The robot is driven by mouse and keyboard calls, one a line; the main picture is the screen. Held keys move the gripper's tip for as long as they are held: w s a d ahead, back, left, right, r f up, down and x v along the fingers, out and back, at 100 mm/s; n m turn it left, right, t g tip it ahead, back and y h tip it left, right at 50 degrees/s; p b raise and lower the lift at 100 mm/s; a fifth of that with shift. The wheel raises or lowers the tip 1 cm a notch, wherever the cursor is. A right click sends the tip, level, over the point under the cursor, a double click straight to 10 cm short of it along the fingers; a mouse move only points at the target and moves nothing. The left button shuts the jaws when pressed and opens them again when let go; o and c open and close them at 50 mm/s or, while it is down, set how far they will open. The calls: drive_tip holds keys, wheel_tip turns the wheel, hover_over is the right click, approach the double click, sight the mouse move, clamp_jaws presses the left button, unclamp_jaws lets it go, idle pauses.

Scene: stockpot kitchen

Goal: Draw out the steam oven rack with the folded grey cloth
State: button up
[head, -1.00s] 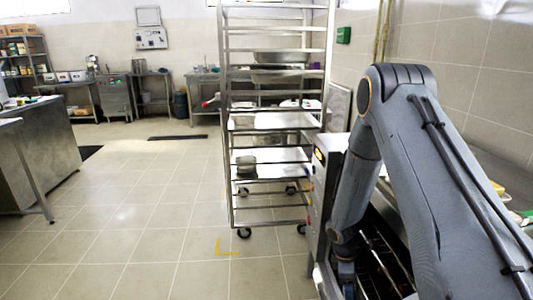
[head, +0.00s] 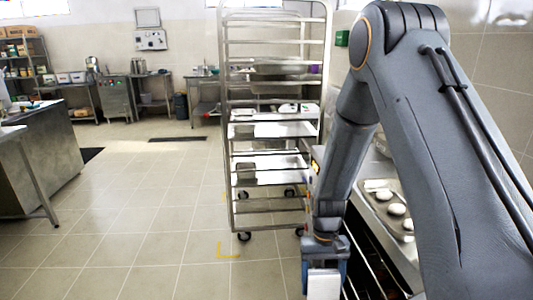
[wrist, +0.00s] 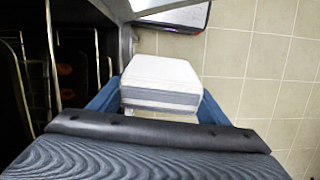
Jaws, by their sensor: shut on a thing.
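My gripper (head: 325,262) is low at the bottom of the head view, left of the open dark oven (head: 370,268). In the wrist view its blue fingers stand on both sides of the folded cloth (wrist: 160,80), a pale grey-white block, and are shut on it. The cloth's pale end also shows below the gripper in the head view (head: 322,284). Wire oven racks (wrist: 54,75) stand at the left of the wrist view, with dark space around them. Whether a rack's edge is inside the cloth is hidden.
A tall wheeled trolley (head: 229,130) with trays stands ahead. A tray with round pale pieces (head: 397,209) lies on top at the right, partly behind my arm. A steel table (head: 35,165) is at the left. The tiled floor (head: 140,230) between is clear.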

drive_tip(key=s+a+r+p, duration=0.1)
drive_tip(key=a+r+p, duration=0.3)
drive_tip(key=a, duration=0.8)
drive_tip(key=shift+a+r, duration=0.3)
drive_tip(key=shift+r, duration=0.05)
drive_tip(key=shift+s, duration=0.1)
